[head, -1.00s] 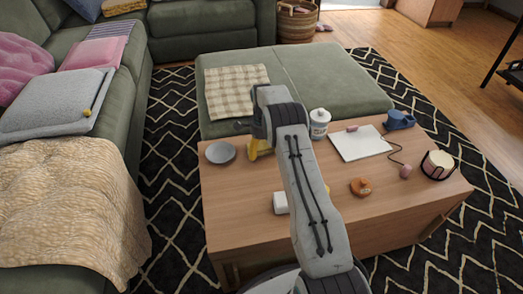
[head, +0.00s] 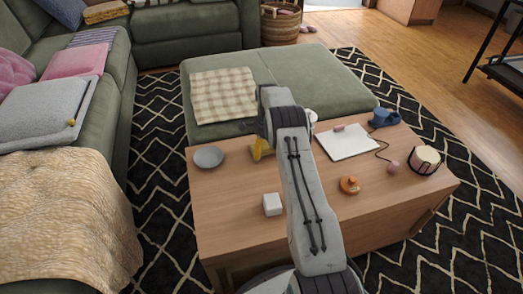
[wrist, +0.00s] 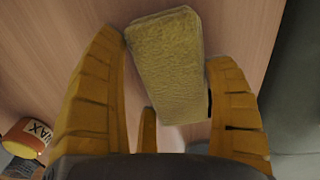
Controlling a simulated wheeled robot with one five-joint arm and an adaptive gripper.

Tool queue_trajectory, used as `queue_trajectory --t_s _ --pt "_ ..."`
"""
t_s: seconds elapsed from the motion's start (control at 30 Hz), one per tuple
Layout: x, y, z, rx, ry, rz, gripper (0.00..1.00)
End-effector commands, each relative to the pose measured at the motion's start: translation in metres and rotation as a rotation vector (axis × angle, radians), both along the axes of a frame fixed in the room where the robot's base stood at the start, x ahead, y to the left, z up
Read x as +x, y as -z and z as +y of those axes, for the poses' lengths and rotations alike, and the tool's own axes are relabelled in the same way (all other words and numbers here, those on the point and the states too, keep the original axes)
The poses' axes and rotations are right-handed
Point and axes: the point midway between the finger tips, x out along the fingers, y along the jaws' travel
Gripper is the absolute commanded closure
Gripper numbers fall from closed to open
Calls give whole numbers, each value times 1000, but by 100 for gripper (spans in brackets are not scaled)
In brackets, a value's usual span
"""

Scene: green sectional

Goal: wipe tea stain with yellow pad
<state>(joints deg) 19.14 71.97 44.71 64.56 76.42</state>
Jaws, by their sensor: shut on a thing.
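My gripper (wrist: 166,62) is shut on the yellow pad (wrist: 170,88), which sits between its two yellow fingers in the wrist view. The pad is a rough-textured block, with pale wood tabletop behind it. In the head view, part of my gripper (head: 261,148) shows as yellow beside my arm, over the far left part of the wooden coffee table (head: 235,225). The pad cannot be told apart from the fingers there. I cannot make out a tea stain in either view; my arm hides part of the tabletop.
On the table are a grey dish (head: 208,157), a white block (head: 272,204), an orange tin (head: 349,185), a white notepad (head: 347,143), a blue item (head: 384,117) and a dark-framed candle (head: 426,161). A green ottoman (head: 290,75) adjoins the far edge.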

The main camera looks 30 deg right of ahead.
Motion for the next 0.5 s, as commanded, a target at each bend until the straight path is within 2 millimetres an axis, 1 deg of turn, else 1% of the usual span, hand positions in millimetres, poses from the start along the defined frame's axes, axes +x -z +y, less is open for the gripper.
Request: queue_trajectory --t_s 0.1,0.37,0.5 --pt "-3 2 -7 1 3 4 46" --pt "-4 2 -14 2 2 4 46" --pt "-6 1 -23 2 4 3 46"
